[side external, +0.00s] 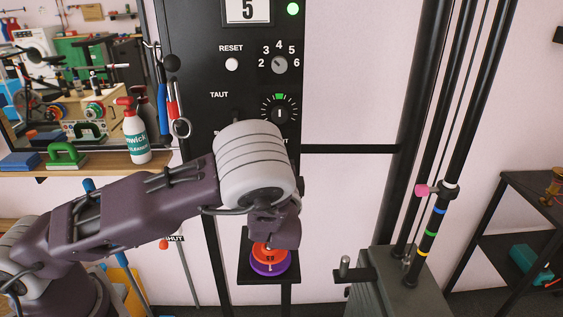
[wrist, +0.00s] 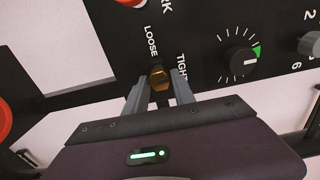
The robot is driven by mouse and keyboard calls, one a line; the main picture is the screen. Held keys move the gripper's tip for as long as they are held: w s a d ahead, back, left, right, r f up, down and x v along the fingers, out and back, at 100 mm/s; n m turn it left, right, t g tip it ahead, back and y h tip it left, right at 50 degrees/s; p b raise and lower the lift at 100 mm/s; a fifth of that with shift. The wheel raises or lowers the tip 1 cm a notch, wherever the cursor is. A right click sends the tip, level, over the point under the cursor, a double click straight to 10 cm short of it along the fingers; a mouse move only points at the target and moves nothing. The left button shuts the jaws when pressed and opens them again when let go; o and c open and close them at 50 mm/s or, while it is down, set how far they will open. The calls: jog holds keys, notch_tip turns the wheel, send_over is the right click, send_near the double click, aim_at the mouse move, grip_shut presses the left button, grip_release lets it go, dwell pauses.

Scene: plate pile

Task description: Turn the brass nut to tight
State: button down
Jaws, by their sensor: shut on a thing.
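The brass nut (wrist: 158,76) is on the black panel (wrist: 202,62) in the wrist view, just below the printed words LOOSE and TIGHT, which flank it. My gripper (wrist: 159,84) has one grey finger on each side of the nut and is shut on it. Which way the nut points is too small to tell. In the side view the nut and my fingertips are hidden behind my wrist.
A dial (side external: 279,113) with a green mark and a numbered selector (side external: 279,64) sit on the panel above my wrist. Orange and purple plates (side external: 270,268) are stacked on a small black stand below. A spray bottle (side external: 136,135) stands on the shelf at left.

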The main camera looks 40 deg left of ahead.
dwell(0.3)
jog(key=c, duration=1.1)
grip_release()
jog(key=v, duration=0.7)
jog(key=shift+s, duration=0.1)
